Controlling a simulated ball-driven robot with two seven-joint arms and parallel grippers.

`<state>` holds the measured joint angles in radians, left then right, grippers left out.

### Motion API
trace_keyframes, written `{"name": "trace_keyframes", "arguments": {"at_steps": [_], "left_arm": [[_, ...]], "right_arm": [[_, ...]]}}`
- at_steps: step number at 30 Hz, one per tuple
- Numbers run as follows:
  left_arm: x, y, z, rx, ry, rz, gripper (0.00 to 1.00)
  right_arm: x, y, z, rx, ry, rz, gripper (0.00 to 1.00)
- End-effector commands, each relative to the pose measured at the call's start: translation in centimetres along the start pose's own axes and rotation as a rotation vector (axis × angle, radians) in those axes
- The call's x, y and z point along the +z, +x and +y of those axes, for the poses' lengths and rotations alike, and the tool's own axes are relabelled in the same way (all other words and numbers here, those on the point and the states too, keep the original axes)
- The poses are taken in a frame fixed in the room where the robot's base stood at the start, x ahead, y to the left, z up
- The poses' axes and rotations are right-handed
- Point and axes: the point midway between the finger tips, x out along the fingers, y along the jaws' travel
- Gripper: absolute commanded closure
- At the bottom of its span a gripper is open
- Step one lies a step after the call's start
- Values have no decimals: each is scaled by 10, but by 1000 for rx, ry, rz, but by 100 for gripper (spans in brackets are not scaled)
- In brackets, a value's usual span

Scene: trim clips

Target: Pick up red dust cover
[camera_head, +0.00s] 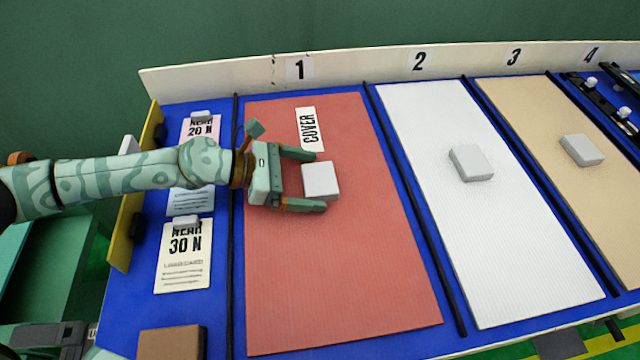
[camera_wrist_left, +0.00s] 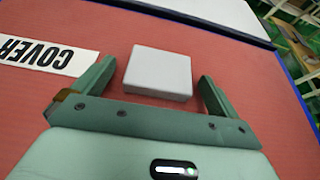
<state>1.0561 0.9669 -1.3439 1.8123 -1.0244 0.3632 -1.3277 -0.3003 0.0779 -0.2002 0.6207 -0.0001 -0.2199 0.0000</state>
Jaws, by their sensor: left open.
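The red dust cover (camera_head: 340,270) is a flat red panel lying on the blue table under the number 1, with a white COVER label (camera_head: 310,129) near its far end. It also fills much of the left wrist view (camera_wrist_left: 220,45). A light grey block (camera_head: 321,180) sits on the cover; it also shows in the left wrist view (camera_wrist_left: 158,72). My left gripper (camera_head: 306,180) is open, with one finger on each side of the block. In the left wrist view the fingers appear apart from the block. My right gripper is not in view.
Cards (camera_head: 183,262) with small grey blocks lie left of the cover. A white panel (camera_head: 490,230) and a tan panel (camera_head: 550,115) each carry a grey block to the right. Black strips divide the lanes. A pale back rail (camera_head: 370,62) edges the table.

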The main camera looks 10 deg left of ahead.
Motion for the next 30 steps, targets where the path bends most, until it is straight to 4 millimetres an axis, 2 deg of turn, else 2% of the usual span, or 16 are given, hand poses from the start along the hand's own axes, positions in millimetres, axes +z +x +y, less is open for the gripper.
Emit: {"name": "trace_keyframes", "arguments": {"at_steps": [5, 6, 12, 23, 29, 30], "left_arm": [[0, 0, 0, 1, 0, 0, 2], [0, 0, 0, 1, 0, 0, 7], [0, 0, 0, 1, 0, 0, 59], [8, -3, 0, 2, 3, -2, 59], [39, -16, 0, 4, 8, -4, 59], [47, -20, -7, 2, 9, -4, 59]], "right_arm": [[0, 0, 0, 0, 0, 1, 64], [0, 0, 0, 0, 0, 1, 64], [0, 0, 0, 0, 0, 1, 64], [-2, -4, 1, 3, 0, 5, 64], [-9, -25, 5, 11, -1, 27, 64], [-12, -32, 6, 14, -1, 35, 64]]}}
